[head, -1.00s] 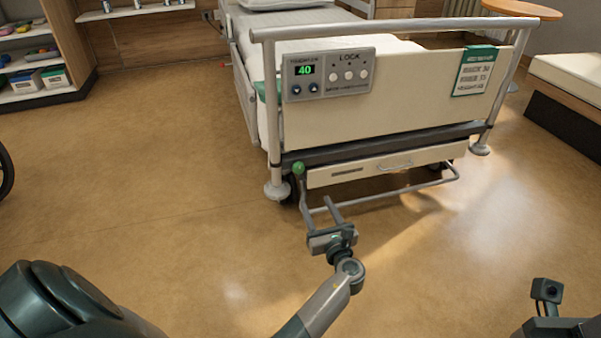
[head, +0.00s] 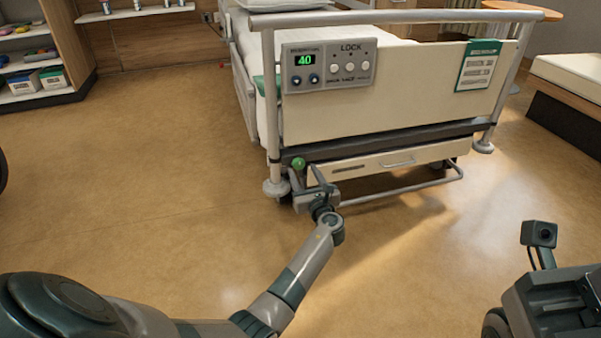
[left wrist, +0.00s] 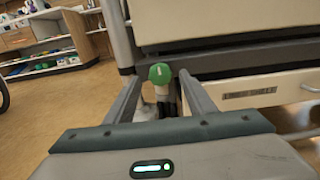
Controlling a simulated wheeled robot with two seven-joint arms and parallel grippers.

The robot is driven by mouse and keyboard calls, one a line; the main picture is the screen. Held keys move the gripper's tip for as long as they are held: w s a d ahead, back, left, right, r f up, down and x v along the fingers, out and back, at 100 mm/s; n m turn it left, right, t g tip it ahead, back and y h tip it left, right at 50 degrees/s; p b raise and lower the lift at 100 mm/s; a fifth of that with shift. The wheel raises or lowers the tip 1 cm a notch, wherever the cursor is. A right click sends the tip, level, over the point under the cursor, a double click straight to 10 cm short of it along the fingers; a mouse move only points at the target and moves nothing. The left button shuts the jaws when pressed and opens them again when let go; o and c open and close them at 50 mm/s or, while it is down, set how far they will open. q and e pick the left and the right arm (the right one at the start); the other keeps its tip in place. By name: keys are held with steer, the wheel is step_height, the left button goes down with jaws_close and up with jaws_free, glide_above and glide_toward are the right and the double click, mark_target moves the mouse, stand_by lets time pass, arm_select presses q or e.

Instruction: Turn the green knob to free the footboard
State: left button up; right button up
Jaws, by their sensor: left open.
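The green knob (head: 299,163) is a small ball at the lower left corner of the bed's footboard (head: 400,95). In the left wrist view the knob (left wrist: 160,73) shows a short white mark on its face and sits on a pale stem. My left gripper (head: 308,176) is open, with one finger on either side of the knob in the picture. In the left wrist view its fingers (left wrist: 157,92) flank the knob and stem with gaps showing. Whether the fingertips reach the knob's depth is hard to tell. My right gripper's fingers are not clearly seen at the lower right.
A grey bar (head: 400,190) runs low in front of the bed's drawer (head: 390,160). A panel (head: 328,68) reading 40 is on the footboard. A leg foot (head: 276,188) stands left of the knob. The floor (head: 150,190) to the left is clear.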

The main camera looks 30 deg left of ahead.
mark_target(299, 165)
arm_select(q)
steer(key=shift+b+x, duration=0.6)
steer(key=shift+x, duration=1.3)
steer(key=c, duration=1)
